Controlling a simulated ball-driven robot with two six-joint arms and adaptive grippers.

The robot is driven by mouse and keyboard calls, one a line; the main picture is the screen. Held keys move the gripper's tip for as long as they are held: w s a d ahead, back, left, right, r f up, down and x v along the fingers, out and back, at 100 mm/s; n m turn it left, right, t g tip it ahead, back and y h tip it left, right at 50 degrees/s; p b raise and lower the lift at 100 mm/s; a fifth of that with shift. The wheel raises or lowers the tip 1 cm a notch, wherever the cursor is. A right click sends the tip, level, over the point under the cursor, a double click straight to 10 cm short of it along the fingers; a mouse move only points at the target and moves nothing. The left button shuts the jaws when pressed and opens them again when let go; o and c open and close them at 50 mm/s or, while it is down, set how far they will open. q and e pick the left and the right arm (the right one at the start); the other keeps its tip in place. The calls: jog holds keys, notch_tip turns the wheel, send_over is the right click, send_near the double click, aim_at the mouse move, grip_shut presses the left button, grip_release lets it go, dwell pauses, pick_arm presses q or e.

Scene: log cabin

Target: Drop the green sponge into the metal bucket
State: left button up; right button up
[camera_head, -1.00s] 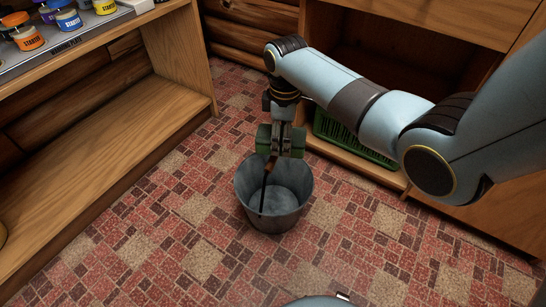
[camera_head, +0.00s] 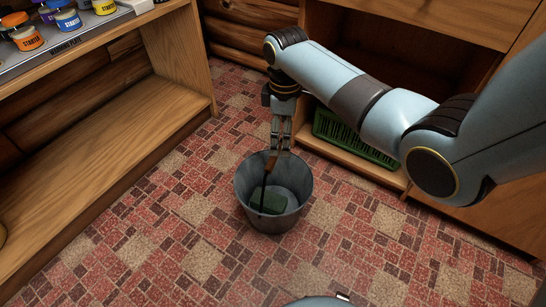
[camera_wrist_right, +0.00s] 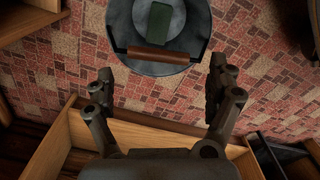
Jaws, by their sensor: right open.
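The metal bucket (camera_head: 272,220) stands upright on the tiled floor, with its wooden handle grip (camera_head: 270,161) at the back rim. The green sponge (camera_head: 268,203) lies on the bottom inside the bucket. In the right wrist view the sponge (camera_wrist_right: 160,27) lies inside the bucket (camera_wrist_right: 121,25), beyond the handle grip (camera_wrist_right: 158,55). My right gripper (camera_head: 280,146) is above the back rim of the bucket, open and empty, its two fingers (camera_wrist_right: 162,85) spread wide in the wrist view. My left gripper is not in view.
A green crate (camera_head: 352,139) sits on the low shelf of a wooden cabinet (camera_head: 400,25) behind the bucket. A wooden shelf unit (camera_head: 95,170) with several paint jars (camera_head: 66,18) on top stands at the left. The floor around the bucket is clear.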

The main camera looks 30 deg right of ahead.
notch_tip(320, 180, up, 10)
jog(key=shift+r, duration=0.25)
dwell(0.3)
